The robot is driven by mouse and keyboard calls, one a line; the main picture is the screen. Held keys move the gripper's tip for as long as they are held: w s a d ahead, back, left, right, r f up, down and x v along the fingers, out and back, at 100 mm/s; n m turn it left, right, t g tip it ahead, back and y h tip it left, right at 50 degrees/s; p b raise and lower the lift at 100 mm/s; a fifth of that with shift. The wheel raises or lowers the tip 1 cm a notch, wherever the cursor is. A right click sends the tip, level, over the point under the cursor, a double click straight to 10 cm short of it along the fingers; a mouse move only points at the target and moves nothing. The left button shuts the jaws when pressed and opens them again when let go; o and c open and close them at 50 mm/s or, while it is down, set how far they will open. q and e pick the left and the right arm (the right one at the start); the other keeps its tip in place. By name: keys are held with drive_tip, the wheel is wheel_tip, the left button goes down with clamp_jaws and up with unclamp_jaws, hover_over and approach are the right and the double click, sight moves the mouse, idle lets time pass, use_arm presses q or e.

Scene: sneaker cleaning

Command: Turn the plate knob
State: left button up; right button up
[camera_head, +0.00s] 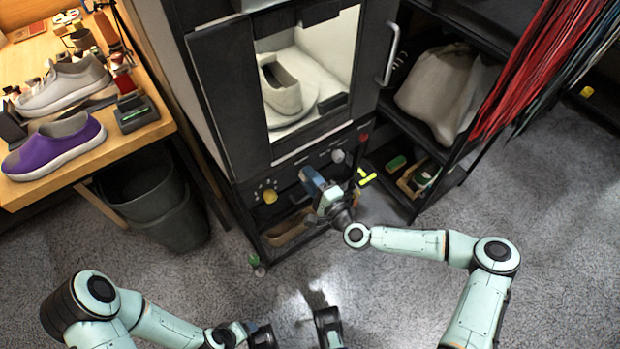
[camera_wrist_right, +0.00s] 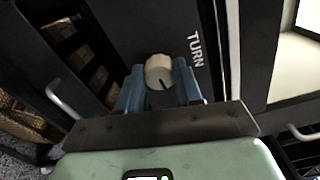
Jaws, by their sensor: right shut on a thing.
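The plate knob (camera_wrist_right: 159,71) is a cream-white round knob with a dark pointer line, beside the word TURN on a dark panel in the right wrist view. My right gripper (camera_head: 312,182) is at the front panel of the black cabinet, below its window. In the right wrist view its blue fingers stand on both sides of the knob, shut on it. The gripper hides this knob in the head view. My left arm reaches along the bottom edge of the head view, away from the cabinet; its finger opening is unclear.
A white shoe (camera_head: 283,88) sits on a pale round plate (camera_head: 300,106) behind the cabinet window. A yellow knob (camera_head: 269,196) and a grey knob (camera_head: 338,156) are on the same panel. A wooden bench (camera_head: 150,132) with shoes stands left; a dark bin (camera_head: 165,215) is below.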

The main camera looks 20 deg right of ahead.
drive_tip(key=shift+m, duration=0.4)
drive_tip(key=o, duration=1)
drive_tip(key=shift+o, duration=0.2)
use_arm(q)
drive_tip(key=shift+s+d+r+g+p, duration=0.2)
drive_tip(key=shift+s+d+r+p, duration=0.1)
drive_tip(key=shift+s+r+p, duration=0.25)
drive_tip(key=shift+s+d+r+g+p, duration=0.2)
drive_tip(key=shift+s+d+r, duration=0.1)
drive_tip(key=shift+s, duration=0.3)
use_arm(e)
drive_tip(key=v, duration=1.3)
drive_tip(key=shift+s, duration=0.2)
use_arm(q)
drive_tip(key=shift+a, duration=0.1)
